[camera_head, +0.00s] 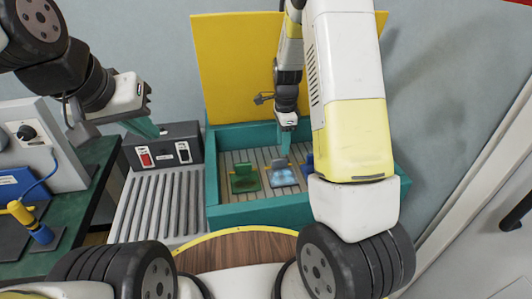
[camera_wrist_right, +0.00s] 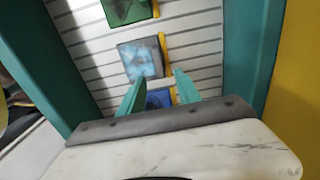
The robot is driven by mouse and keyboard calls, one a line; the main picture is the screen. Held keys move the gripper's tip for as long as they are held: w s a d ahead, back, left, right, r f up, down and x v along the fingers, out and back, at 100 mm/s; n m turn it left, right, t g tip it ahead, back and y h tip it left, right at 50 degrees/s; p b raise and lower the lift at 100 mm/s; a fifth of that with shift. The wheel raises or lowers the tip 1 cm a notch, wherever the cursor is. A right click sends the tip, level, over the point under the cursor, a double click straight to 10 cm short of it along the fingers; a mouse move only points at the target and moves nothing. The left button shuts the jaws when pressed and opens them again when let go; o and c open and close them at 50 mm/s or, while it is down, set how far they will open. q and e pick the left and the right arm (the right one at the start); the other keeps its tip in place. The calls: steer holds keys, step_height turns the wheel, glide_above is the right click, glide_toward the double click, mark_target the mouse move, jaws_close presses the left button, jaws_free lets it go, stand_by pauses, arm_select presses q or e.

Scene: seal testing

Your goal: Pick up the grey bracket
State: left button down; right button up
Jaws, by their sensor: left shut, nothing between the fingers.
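The grey bracket (camera_head: 283,176) lies on the slatted floor of the teal box, between a green bracket (camera_head: 244,178) and a blue bracket (camera_head: 307,166) partly hidden by my right arm. In the right wrist view the grey bracket (camera_wrist_right: 140,60) has a bluish sheen and a yellow upright edge. My right gripper (camera_head: 286,146) points down above the box; its teal fingers (camera_wrist_right: 158,88) are apart and empty, with the blue bracket (camera_wrist_right: 160,98) seen between them. My left gripper (camera_head: 153,131) is shut and empty, near the switch box.
The teal box (camera_head: 300,209) has raised walls and a yellow panel (camera_head: 238,60) standing behind it. A switch box (camera_head: 162,147) with red and black switches sits behind a grey ribbed surface (camera_head: 157,205) on the left. A round wooden top (camera_head: 240,248) is in front.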

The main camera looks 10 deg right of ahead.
mark_target(280, 159)
steer(key=f, duration=0.5)
steer(key=a+f, duration=0.1)
steer(key=f, duration=0.2)
steer(key=shift+d, duration=0.1)
jaws_close()
steer(key=shift+r, duration=0.1)
stand_by(1.2)
